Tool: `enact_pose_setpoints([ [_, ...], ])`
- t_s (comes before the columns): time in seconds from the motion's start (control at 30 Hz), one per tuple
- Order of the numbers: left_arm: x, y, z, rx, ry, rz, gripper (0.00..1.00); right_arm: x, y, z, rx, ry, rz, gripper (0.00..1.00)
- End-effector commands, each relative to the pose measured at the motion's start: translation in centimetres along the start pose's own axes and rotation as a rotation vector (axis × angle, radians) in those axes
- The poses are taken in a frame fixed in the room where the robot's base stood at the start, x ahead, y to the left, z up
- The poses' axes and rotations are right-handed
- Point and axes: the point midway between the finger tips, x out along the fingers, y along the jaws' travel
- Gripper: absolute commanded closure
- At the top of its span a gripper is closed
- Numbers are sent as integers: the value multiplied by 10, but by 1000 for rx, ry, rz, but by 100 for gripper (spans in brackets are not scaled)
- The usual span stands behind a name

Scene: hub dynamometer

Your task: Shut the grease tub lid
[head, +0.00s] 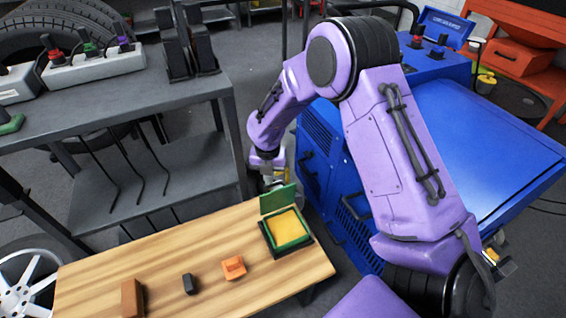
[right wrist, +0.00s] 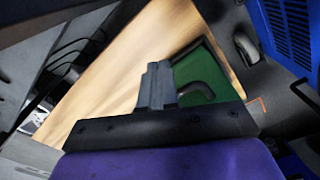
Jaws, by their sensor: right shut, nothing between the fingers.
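The grease tub (head: 304,241) is a square green box with yellow grease showing inside. It stands on a dark base at the right end of the wooden bench. Its green lid (head: 278,198) stands up, open, along the far edge of the tub. My right gripper (head: 271,183) is just behind the lid, on its far side, with its fingers pointing down. In the right wrist view the fingers (right wrist: 157,85) are shut and empty, close beside the green lid (right wrist: 196,72); I cannot tell whether they touch it. My left gripper is not in view.
On the wooden bench (head: 205,240) are an orange block (head: 233,267), a small black block (head: 190,284) and a brown block (head: 132,299). A grey shelf cart (head: 150,180) stands behind and left. A blue machine (head: 480,150) stands close on the right.

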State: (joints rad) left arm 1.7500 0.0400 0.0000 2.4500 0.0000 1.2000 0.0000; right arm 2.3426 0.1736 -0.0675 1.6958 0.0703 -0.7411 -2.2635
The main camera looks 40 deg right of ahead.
Motion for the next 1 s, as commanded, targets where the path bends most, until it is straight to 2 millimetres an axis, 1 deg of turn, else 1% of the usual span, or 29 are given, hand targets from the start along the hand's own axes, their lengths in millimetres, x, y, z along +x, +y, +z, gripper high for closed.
enact_pose_setpoints([
  [0.03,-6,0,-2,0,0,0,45,-4,-2,-3,0,1,-1,100],
  [0.1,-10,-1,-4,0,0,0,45,-6,-4,-8,1,2,0,100],
  [0.27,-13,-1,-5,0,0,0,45,-5,-8,-14,0,0,1,100],
  [0.5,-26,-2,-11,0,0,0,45,-12,-17,-29,0,1,0,100],
  [0.77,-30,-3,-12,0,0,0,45,-12,-22,-38,-1,1,0,100],
  [1.0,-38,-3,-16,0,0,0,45,-13,-31,-54,0,1,0,100],
])
